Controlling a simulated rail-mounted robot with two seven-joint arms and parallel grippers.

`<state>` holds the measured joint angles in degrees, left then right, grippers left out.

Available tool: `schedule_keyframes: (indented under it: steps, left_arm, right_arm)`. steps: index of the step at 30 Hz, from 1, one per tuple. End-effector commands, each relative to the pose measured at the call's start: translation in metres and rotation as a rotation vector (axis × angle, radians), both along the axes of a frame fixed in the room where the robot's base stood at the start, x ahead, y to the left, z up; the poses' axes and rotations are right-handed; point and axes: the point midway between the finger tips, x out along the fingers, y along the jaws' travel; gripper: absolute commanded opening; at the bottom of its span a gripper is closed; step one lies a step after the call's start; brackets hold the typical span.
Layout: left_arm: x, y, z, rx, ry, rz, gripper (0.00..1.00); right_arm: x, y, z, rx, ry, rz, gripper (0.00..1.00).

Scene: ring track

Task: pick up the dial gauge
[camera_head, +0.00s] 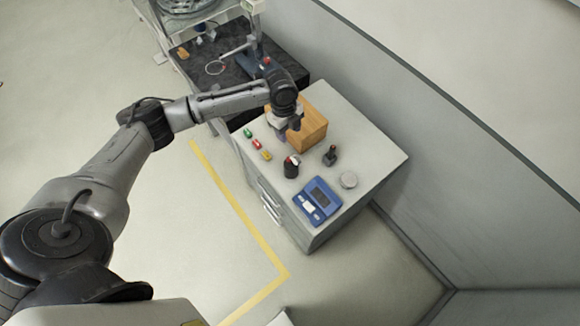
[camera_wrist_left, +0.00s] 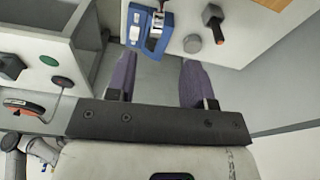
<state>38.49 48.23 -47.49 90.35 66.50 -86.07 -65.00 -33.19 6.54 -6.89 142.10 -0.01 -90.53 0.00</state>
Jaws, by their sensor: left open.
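No dial gauge shows a readable face, so I cannot tell for sure which item it is. A round pale disc (camera_head: 348,180) lies on the grey cabinet top at the right; it also shows in the left wrist view (camera_wrist_left: 192,43). A small dark tool with an orange-brown handle (camera_head: 330,155) stands near it, also in the left wrist view (camera_wrist_left: 217,28). My left gripper (camera_head: 284,134) is over the cabinet top in front of the wooden box, apart from both. In the left wrist view its purple fingers (camera_wrist_left: 152,85) are spread with nothing between them. My right gripper is out of view.
The wooden box (camera_head: 308,125) stands close by the left gripper. A blue device (camera_head: 318,200), a dark cylinder (camera_head: 291,167) and small coloured pieces (camera_head: 257,144) share the cabinet top (camera_head: 375,155). A dark bench (camera_head: 225,60) stands behind; a grey wall (camera_head: 450,120) is at right.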

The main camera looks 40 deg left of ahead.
Motion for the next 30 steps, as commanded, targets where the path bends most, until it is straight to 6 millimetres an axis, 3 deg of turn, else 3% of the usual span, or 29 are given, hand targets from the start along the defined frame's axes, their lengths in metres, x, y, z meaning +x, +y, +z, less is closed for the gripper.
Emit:
schedule_keyframes:
  steps: [12, 23, 30]
  left_arm:
    - [-0.002, -0.01, -0.063, 0.0, 0.0, -0.018, 0.48]
    - [-0.002, -0.014, -0.086, 0.002, -0.002, -0.019, 0.48]
    - [-0.003, -0.019, -0.113, 0.001, 0.001, -0.017, 0.48]
  right_arm:
    - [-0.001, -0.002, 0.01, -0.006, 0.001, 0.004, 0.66]
    - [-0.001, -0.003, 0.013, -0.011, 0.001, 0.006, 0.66]
    - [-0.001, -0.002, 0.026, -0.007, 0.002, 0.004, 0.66]
